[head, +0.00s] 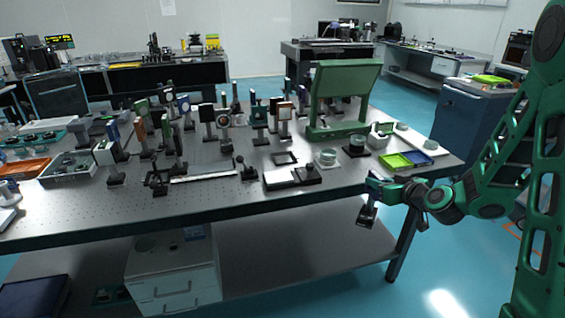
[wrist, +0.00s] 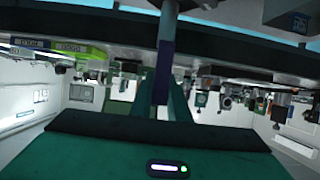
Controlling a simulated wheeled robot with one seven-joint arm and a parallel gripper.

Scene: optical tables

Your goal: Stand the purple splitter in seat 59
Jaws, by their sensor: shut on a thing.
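My gripper (head: 371,196) is in front of the table's right front edge, out over the floor. It is shut on a post-mounted part (head: 367,215), which hangs below the jaws with a dark lower end. In the wrist view, my gripper (wrist: 163,103) has the post between its fingers, and a purple section (wrist: 163,62) shows with a grey length above it. I take this to be the purple splitter; its optic is not clear. Seat 59 cannot be picked out, as no seat number is legible.
A drawer unit (head: 173,270) stands below.

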